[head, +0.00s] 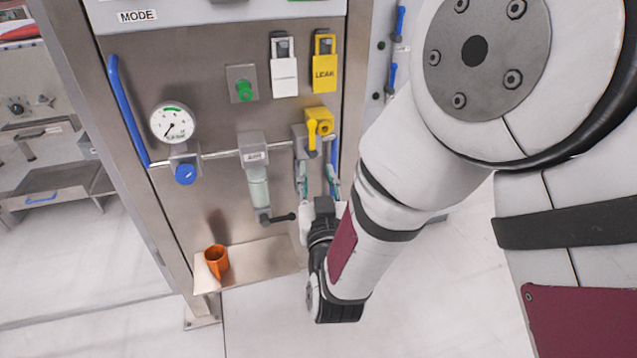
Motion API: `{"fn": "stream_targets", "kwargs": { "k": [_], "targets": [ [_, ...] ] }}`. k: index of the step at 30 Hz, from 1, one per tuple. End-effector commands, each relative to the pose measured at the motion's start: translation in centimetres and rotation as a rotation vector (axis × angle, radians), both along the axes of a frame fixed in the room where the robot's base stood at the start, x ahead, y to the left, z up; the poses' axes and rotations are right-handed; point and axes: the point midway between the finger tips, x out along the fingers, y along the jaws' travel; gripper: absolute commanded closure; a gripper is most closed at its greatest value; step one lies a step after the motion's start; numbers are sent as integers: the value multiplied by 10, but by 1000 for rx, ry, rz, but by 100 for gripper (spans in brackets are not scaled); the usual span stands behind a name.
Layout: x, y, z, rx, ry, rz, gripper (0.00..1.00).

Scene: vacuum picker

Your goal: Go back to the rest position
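My gripper (317,176) is at the centre right of the head view, reaching toward the front of the steel panel. Its two fingers with teal pads stand apart, with a gap between them and nothing visible in it. They are just below the yellow valve (320,121), whose yellow lever (312,134) hangs down. Whether a finger touches the lever or the pipe cannot be told. My arm fills the right side of the view.
The steel panel (215,215) carries a gauge (172,123), a blue knob (185,173), a blue handle (128,110), a green button (244,90), and white (284,78) and yellow (324,74) tags. Floor is clear below.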

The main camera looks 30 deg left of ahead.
Motion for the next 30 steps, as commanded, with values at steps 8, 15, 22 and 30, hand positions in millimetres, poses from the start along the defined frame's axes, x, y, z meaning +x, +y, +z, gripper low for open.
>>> {"fn": "stream_targets", "kwargs": {
  "k": [8,15,22,30],
  "targets": [
    [-15,-12,-2,1,1,0,68],
    [-15,-12,-2,1,1,0,68],
    [-15,-12,-2,1,1,0,68],
    [15,-33,13,-55,100,-18,68]
  ]
}}
